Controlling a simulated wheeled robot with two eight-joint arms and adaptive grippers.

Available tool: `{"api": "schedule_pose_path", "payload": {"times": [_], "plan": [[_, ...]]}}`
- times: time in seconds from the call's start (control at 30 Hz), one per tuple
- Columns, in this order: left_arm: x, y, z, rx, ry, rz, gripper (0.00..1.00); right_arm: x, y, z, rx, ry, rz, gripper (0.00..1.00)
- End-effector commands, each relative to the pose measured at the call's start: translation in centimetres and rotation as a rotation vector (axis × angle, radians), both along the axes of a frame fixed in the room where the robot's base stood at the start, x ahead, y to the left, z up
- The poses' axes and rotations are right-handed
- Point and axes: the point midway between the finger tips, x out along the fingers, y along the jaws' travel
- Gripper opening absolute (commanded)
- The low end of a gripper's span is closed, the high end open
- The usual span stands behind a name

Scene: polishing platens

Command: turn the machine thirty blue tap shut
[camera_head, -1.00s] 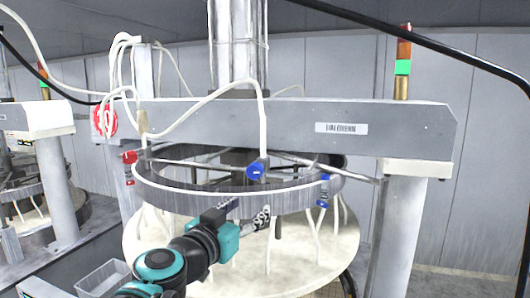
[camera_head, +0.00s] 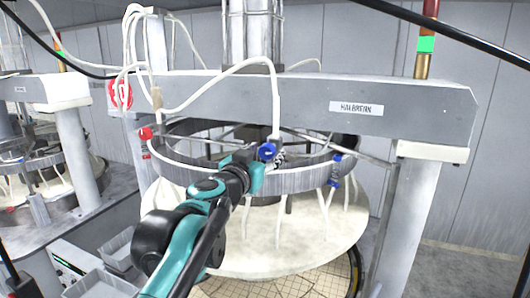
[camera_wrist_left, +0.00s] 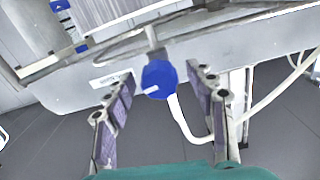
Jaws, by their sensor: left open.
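A blue tap (camera_head: 267,151) sits at the near rim of the ring under the beam, where a white hose comes down. In the left wrist view the blue tap knob (camera_wrist_left: 159,79) stands between and a little beyond the two fingers, with a pale mark on it. My left gripper (camera_head: 272,160) is at the tap in the head view. In the left wrist view my left gripper (camera_wrist_left: 165,105) is open, with clear gaps beside the knob and no visible contact. My right gripper is not in view.
A second blue tap (camera_head: 335,168) hangs on the ring to the right, and a red tap (camera_head: 146,134) is at the left. The beam (camera_head: 290,98) crosses above. A round pale platen (camera_head: 285,240) lies below. Grey trays (camera_head: 100,287) stand at lower left.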

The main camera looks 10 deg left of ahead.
Motion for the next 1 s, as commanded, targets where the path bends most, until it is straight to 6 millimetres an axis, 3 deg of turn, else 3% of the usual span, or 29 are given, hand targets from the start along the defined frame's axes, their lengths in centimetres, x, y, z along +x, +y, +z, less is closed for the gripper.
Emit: {"api": "schedule_pose_path", "payload": {"times": [0.1, 0.3, 0.67, 1.0], "plan": [[-0.01, 0.0, -0.02, 0.0, 0.0, 0.0, 0.56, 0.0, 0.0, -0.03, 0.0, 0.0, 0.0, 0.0], [-0.02, 0.0, -0.01, 0.0, 0.0, 0.0, 0.05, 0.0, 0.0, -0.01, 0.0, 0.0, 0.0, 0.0], [-0.03, 0.0, 0.01, -0.031, 0.006, -0.001, 0.05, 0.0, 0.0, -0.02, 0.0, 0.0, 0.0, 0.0], [-0.01, 0.0, 0.04, -0.239, 0.046, -0.001, 0.05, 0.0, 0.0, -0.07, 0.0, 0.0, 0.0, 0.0]]}}
